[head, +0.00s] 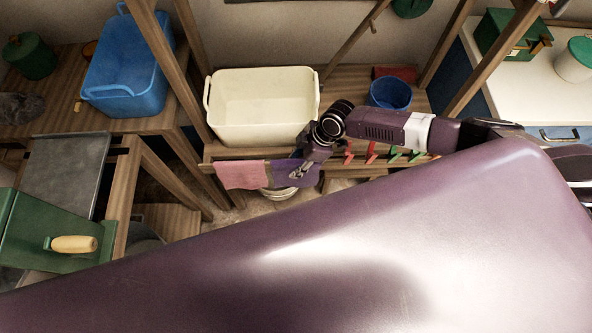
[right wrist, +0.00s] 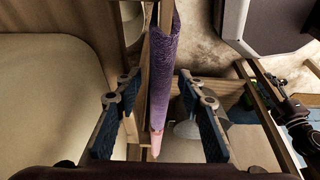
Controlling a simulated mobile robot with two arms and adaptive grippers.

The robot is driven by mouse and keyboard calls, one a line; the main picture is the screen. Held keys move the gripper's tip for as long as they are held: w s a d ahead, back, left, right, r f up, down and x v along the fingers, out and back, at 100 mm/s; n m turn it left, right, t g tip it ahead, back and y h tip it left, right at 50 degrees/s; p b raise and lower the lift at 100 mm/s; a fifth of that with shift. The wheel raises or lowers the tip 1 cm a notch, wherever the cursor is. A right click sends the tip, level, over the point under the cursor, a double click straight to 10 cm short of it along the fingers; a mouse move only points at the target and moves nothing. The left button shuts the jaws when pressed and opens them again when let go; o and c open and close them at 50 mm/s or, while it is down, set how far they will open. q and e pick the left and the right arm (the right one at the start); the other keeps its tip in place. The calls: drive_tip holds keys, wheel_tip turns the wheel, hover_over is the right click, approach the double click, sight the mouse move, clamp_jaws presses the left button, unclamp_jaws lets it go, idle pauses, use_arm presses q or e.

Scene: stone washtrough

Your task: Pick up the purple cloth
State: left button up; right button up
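The purple cloth (head: 311,175) hangs over the wooden rail at the front of the middle bench, just right of a pink cloth (head: 242,174). My right gripper (head: 299,170) is at the cloth and covers part of it in the head view. In the right wrist view, my right gripper (right wrist: 158,85) is open, its two blue-padded fingers on either side of the rail. The purple cloth (right wrist: 163,65) runs along the rail between them, with visible gaps on both sides. A dark jointed part at the right of this view may be my left gripper; its state is unclear.
A cream tub (head: 262,105) stands on the bench close behind the rail, with a blue bucket (head: 390,93) to its right. Red and green pegs (head: 371,153) sit along the rail right of the cloth. A whitish bowl (head: 279,193) is below the cloth.

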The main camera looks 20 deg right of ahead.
drive_tip(key=shift+f+b, duration=0.25)
drive_tip(key=shift+b, duration=0.05)
idle(0.5)
drive_tip(key=c, duration=0.9)
